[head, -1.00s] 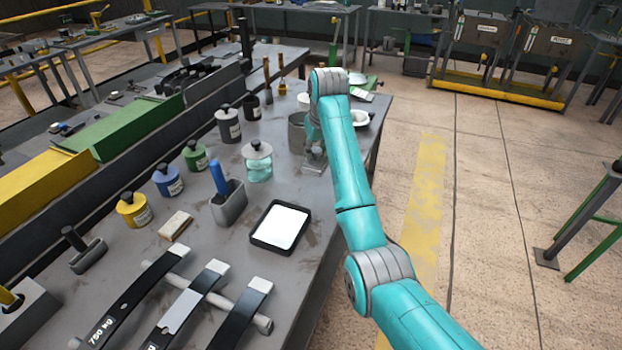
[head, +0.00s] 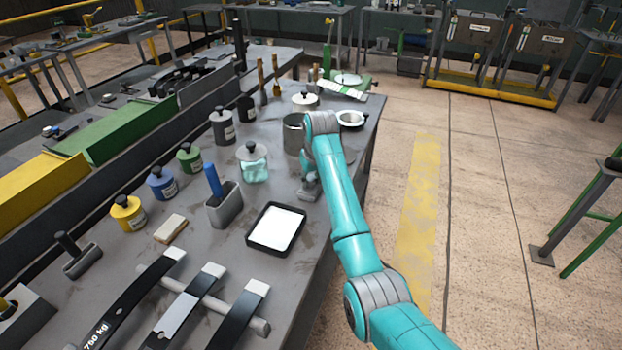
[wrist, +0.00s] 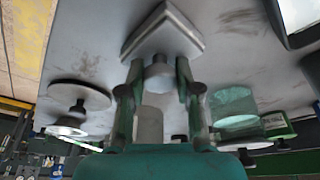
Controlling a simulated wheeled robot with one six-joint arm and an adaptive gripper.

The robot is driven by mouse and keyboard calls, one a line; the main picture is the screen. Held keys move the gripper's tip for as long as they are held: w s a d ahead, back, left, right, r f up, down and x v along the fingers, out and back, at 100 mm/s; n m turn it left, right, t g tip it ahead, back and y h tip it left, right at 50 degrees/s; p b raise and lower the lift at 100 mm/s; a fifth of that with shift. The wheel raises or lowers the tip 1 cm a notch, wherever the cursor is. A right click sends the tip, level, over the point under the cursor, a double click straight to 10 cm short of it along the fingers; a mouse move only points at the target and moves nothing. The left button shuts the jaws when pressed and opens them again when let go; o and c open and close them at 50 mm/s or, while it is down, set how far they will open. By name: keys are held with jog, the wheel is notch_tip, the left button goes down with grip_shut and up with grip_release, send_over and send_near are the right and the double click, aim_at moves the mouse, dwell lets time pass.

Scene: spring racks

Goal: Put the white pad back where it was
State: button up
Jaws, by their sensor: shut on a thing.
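My gripper (wrist: 159,72) is shut on the round grey knob of a square pad (wrist: 165,35). The pad is pale, looking grey-white in shadow, and lies beyond the fingertips in the wrist view. In the head view the gripper (head: 309,176) is low over the bench, behind and right of the black-rimmed tray. The pad (head: 308,191) is small there and partly hidden by the arm. I cannot tell if it touches the bench. The tray (head: 250,240) has a bright white inside.
A glass jar (head: 254,168) and a grey metal can (head: 293,138) stand near the gripper. A grey holder (head: 224,208) with a blue handle and a small pale block (head: 170,229) are left of the tray. Bare bench lies between jar and tray.

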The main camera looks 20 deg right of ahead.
aim_at(315, 193)
jog(key=o, duration=1)
jog(key=shift+f, duration=0.1)
jog(key=shift+v, duration=6.15)
